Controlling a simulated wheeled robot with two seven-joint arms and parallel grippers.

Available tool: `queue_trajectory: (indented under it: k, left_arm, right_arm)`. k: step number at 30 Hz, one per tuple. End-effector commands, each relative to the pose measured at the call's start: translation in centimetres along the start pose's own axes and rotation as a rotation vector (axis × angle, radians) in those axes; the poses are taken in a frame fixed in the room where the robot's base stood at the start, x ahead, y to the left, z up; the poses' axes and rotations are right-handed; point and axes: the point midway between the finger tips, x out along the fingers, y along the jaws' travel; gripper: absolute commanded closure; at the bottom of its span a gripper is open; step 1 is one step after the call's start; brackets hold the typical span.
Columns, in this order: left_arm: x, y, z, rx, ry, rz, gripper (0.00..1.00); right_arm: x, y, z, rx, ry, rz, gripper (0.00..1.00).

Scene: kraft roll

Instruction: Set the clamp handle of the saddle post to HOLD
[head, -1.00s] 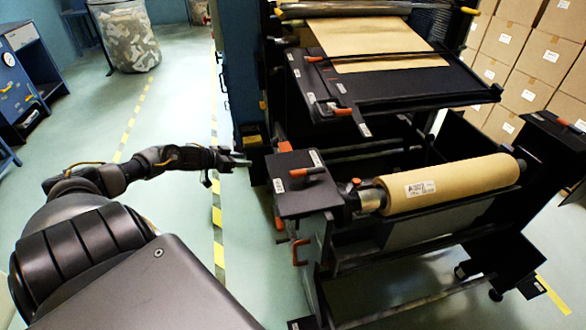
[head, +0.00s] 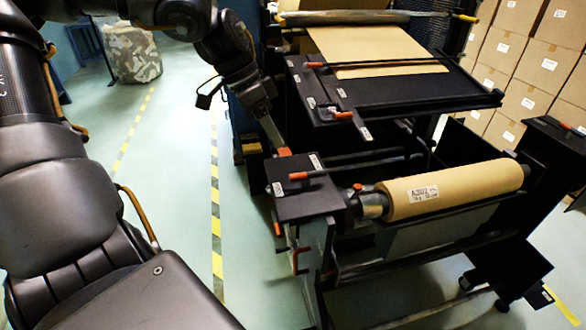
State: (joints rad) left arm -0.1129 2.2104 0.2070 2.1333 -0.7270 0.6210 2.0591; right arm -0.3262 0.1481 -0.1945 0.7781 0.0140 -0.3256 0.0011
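The saddle post's black top plate (head: 290,207) stands at the near left end of the kraft roll (head: 450,188). The clamp handle (head: 303,175) is an orange grip on a dark bar, lying across the plate. Two small white labels, one by the plate's left edge (head: 278,189) and one at its far edge (head: 316,162), are too small to read. My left gripper (head: 274,137) points down just behind and left of the plate, above and apart from the clamp handle. Its fingers look thin and edge-on, so their opening cannot be judged. My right gripper is out of view.
Another orange-handled lever (head: 342,115) sits on the black table (head: 400,87) behind. An orange hook (head: 300,262) hangs on the post's front. Stacked cartons (head: 530,60) stand at the right.

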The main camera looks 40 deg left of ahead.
Motion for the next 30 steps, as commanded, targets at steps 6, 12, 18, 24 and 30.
queue_trajectory:
  k: [6,12,18,24,30]
  left_arm:
    - [3.5,0.0,0.1,0.0,-0.004,0.004,0.61]
    - [7.2,0.0,0.1,0.0,-0.002,0.004,0.61]
    - [9.6,0.0,0.0,0.0,0.0,0.002,0.61]
    - [10.3,0.0,-0.1,0.0,0.003,0.001,0.61]
    - [10.3,0.0,-0.1,0.001,0.003,0.001,0.61]
  right_arm:
    - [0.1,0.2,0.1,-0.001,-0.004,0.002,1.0]
    - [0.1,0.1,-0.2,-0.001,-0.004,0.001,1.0]
    - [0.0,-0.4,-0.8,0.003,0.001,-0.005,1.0]
    - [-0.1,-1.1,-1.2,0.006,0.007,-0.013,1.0]
    - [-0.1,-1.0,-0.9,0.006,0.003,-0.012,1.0]
